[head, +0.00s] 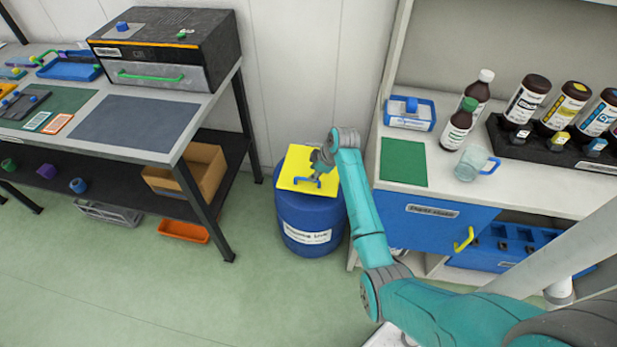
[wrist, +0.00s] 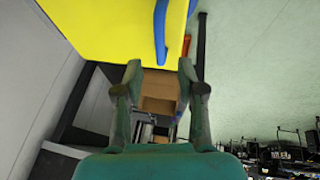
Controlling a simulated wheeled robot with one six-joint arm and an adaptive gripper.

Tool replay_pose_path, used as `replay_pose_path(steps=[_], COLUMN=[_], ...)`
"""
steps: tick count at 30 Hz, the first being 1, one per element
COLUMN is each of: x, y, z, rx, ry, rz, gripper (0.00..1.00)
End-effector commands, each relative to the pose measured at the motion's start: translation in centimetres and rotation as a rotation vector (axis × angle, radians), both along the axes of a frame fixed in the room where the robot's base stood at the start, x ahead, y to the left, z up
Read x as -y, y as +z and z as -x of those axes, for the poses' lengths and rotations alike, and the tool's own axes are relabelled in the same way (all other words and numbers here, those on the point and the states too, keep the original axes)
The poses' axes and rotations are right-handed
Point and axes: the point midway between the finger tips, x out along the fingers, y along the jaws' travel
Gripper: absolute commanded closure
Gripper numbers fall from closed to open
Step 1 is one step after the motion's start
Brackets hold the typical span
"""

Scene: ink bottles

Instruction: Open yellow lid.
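The yellow lid (head: 288,172) is a square plate across the top of a blue barrel (head: 308,216); I cannot tell whether it sits fully flat. A blue bar handle (head: 307,181) is on the lid. My gripper (head: 318,165) is over the lid near the handle, and the arm hides the lid's right side. In the wrist view the lid (wrist: 95,22) fills the upper middle, with the handle (wrist: 160,38) beyond the fingertips. My gripper (wrist: 159,75) is open there, with nothing between its fingers.
A workbench (head: 175,137) with a black drawer unit (head: 170,42) stands left of the barrel. A white counter (head: 388,169) with bottles and a glass jug (head: 472,163) is close on the right; a blue cabinet drawer (head: 430,226) is below. The green floor in front is clear.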

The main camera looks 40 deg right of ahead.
Motion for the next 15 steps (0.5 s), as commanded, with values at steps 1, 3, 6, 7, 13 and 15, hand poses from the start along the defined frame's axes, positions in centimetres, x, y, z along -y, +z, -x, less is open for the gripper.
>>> replay_pose_path(steps=[1,3,6,7,13,15], x=[-0.1,-0.3,-0.4,-0.4,-0.5,-0.5], y=[-0.9,-1.9,-3.1,-3.5,-4.6,-4.7], z=[-0.4,-0.9,-1.4,-1.5,-2.1,-2.2], rx=[-0.003,-0.002,-0.002,-0.002,0.000,0.001], ry=[0.001,0.001,0.001,0.001,0.000,0.000], rz=[-0.001,-0.001,-0.001,-0.001,0.000,0.001], gripper=[0.61,0.61,0.61,0.61,0.61,0.61])
